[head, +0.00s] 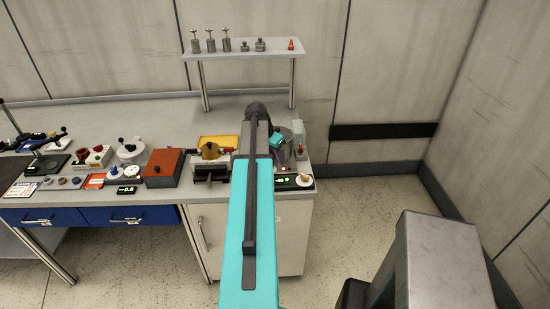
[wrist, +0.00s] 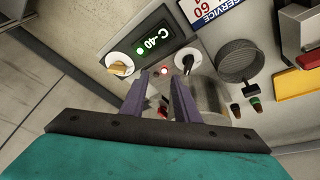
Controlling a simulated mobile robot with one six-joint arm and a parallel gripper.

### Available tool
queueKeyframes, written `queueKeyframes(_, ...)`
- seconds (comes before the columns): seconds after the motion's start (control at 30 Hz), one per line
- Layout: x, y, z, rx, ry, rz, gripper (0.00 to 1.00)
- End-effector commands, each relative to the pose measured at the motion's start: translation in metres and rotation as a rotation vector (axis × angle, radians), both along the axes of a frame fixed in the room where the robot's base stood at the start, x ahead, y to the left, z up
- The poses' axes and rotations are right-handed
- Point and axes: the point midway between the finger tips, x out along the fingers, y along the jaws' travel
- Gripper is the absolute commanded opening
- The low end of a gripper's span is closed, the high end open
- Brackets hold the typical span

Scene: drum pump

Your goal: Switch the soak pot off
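The soak pot appears to be the grey metal cylinder (wrist: 210,95) beside my right finger; in the head view a grey pot (head: 289,147) stands at the bench's right end, partly hidden by my gripper. Near it are a lit green display (wrist: 152,42), a white dial with a yellow handle (wrist: 119,65), and a white dial with a dark lever (wrist: 188,58). A small red light (wrist: 164,72) glows between my fingertips. My gripper (wrist: 160,77) is open, with a gap between its purple fingers and nothing visibly held. Which control switches the pot is not clear.
A dark round mesh basket (wrist: 239,61) and a yellow tray (wrist: 296,82) lie to the right in the wrist view. More instruments, including an orange-brown box (head: 164,167), crowd the bench leftward.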

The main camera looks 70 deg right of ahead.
Motion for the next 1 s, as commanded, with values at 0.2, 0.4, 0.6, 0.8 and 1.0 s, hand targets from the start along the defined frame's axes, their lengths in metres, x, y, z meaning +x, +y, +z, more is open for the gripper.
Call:
queueKeyframes(0.2, -0.004, 0.002, 0.011, 0.0, 0.0, 0.0, 0.28)
queueKeyframes(0.4, -0.007, 0.003, 0.019, 0.0, 0.0, 0.0, 0.28)
queueKeyframes(0.6, -0.01, 0.005, 0.028, 0.0, 0.0, 0.0, 0.28)
queueKeyframes(0.8, -0.013, 0.006, 0.036, 0.0, 0.0, 0.0, 0.28)
queueKeyframes(1.0, -0.016, 0.007, 0.044, 0.0, 0.0, 0.0, 0.28)
